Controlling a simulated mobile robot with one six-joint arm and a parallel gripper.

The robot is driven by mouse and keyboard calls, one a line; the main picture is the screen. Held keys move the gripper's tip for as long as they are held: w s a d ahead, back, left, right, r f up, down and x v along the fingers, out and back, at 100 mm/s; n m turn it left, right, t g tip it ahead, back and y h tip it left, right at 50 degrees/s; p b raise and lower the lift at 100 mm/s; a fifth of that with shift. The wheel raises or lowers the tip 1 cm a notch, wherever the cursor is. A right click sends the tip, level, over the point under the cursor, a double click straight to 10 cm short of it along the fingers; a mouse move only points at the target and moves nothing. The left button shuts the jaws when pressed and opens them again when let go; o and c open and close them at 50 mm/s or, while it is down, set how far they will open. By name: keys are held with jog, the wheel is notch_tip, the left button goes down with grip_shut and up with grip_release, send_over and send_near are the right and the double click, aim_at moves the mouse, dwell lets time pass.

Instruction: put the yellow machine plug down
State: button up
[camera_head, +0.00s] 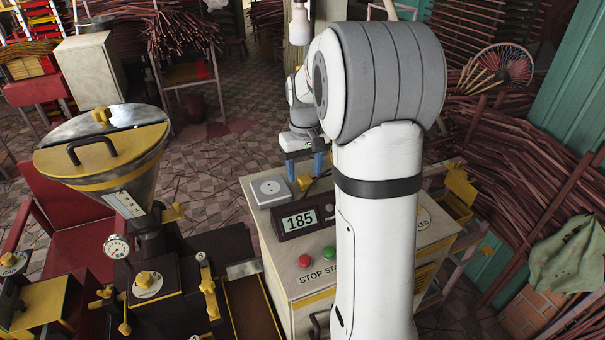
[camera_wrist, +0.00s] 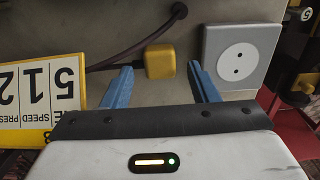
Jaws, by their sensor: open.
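The yellow machine plug (camera_wrist: 159,61) appears to rest on the top of the pale cabinet (camera_wrist: 120,23), with its dark cable (camera_wrist: 138,48) running off to the left and up in the wrist view. The plug also shows in the head view (camera_head: 304,184), just below my gripper (camera_head: 305,168). My blue-fingered gripper (camera_wrist: 161,78) is open, with one finger on each side of the plug and a gap on both sides. The grey socket (camera_wrist: 238,54) is to the right of the plug in the wrist view; its round face is empty. It also shows in the head view (camera_head: 269,188).
The cabinet also carries a display reading 185 (camera_head: 299,221), a red button (camera_head: 305,261) and a green button (camera_head: 328,253). A machine with a metal hopper (camera_head: 122,178) stands to the left. Stacked reddish sticks (camera_head: 530,170) fill the right side. My arm hides part of the cabinet.

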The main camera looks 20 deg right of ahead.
aim_at(305, 178)
notch_tip(305, 178, up, 10)
jog(key=s+a+f+t, duration=0.1)
jog(key=s+a+f, duration=0.1)
jog(key=s, duration=0.5)
jog(key=s+a+f+t, duration=0.1)
jog(key=s+a+f, duration=0.1)
jog(key=s+a, duration=0.3)
jog(key=s+a+f+t, duration=0.1)
jog(key=s+a, duration=0.3)
jog(key=s, duration=0.7)
jog(key=shift+f+b, duration=0.4)
jog(key=shift+s+a+f, duration=0.1)
jog(key=shift+s+f, duration=0.1)
jog(key=shift+f, duration=0.05)
